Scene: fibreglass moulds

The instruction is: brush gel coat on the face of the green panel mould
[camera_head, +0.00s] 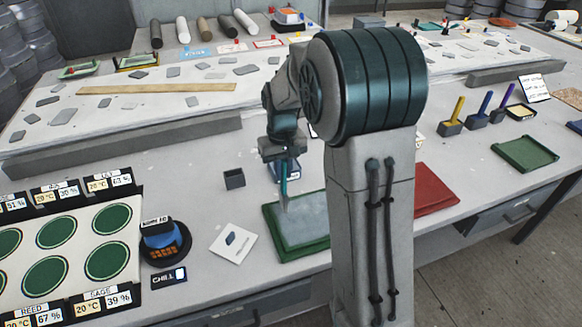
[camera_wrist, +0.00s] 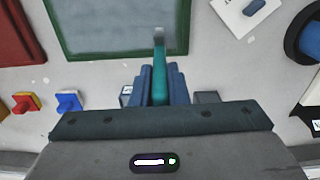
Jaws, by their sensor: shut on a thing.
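The green panel mould (camera_head: 269,224) lies on the table, left of my arm's column in the head view. Its face is pale grey-green inside a darker green rim. The mould also fills the upper left of the wrist view (camera_wrist: 52,18). My gripper (camera_head: 284,168) is shut on a brush with a teal handle (camera_head: 284,187). In the wrist view the blue fingers (camera_wrist: 160,86) close around the handle. The brush points down, with its pale tip (camera_wrist: 158,38) over the mould's face near the right side in that view. I cannot tell whether the tip touches the face.
A red panel (camera_head: 437,190) lies right of my arm. Yellow, blue and purple brushes (camera_head: 481,108) stand in holders at the right. A board with green discs (camera_head: 70,250) is at the left.

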